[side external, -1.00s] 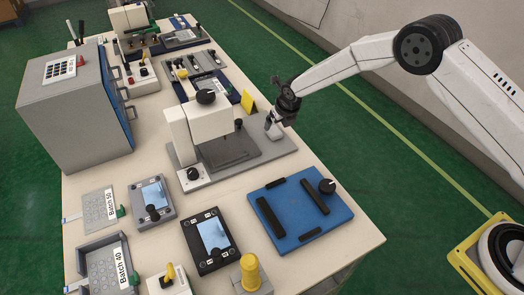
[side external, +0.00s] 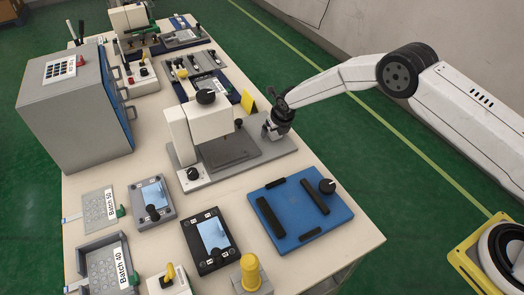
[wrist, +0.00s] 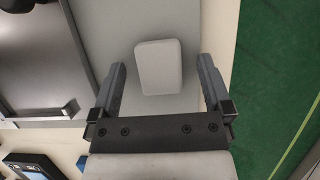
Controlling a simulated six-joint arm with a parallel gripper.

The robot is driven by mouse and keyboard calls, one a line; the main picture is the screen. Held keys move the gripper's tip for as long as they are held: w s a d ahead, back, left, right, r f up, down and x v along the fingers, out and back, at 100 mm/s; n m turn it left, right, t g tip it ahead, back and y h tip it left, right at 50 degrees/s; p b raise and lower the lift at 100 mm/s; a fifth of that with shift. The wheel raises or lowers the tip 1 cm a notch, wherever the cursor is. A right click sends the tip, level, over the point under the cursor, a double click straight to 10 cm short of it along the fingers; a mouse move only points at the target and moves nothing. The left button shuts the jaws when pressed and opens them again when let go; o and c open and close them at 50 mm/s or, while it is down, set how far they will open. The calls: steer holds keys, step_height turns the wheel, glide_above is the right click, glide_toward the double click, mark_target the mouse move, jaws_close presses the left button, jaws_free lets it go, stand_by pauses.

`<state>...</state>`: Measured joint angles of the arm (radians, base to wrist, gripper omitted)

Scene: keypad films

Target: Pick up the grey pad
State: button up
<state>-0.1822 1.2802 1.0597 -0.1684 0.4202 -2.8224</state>
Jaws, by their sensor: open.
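The grey pad (wrist: 159,67) is a small, light grey block with rounded corners. In the wrist view it lies on the grey base plate (wrist: 100,30), between and slightly beyond my fingertips. My gripper (wrist: 160,75) is open, with one finger on each side of the pad and a gap on both sides. In the side view my gripper (side external: 272,131) is low over the right end of the press base plate (side external: 228,170). There the fingers mostly hide the pad.
A white press (side external: 198,130) stands left of my gripper, with a yellow plate (side external: 249,103) behind. A blue fixture board (side external: 299,215) with black bars and a knob lies in front. A handheld screen unit (side external: 211,240) is at the front. Green floor (wrist: 270,80) lies beyond the table edge.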

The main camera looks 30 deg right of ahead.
steer(key=shift+c, duration=0.2)
jaws_close()
steer(key=shift+r, duration=0.15)
steer(key=shift+r, duration=1.3)
steer(key=s+d+r, duration=0.2)
steer(key=s+r, duration=0.8)
steer(key=s, duration=0.3)
steer(key=shift+s, duration=0.4)
